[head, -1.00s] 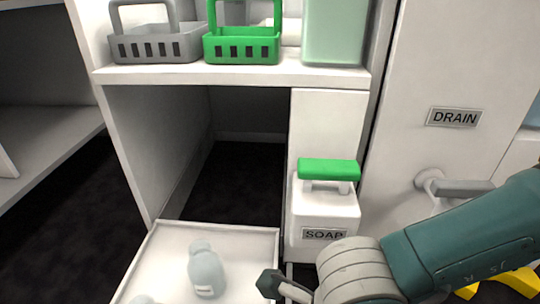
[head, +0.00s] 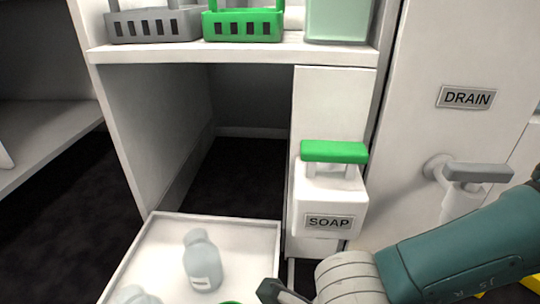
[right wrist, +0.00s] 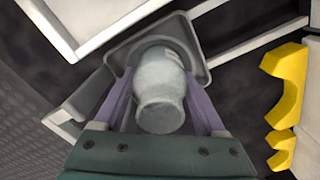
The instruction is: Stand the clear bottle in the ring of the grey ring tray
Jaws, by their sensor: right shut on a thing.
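In the right wrist view a pale, clear-looking bottle (right wrist: 160,98) is between the two purple fingers of my right gripper (right wrist: 160,108), which is shut on it. Beyond the bottle is the grey ring tray (right wrist: 196,38), a square tray with a raised rim. The bottle's far end overlaps a curved ring edge in the tray. I cannot tell whether it is inside the ring or just above it. In the head view the bottle I hold and the ring tray do not show; only my right arm and a dark part of its hand show, at the bottom. My left gripper is not in view.
Yellow holders (right wrist: 287,88) lie to the right in the wrist view.

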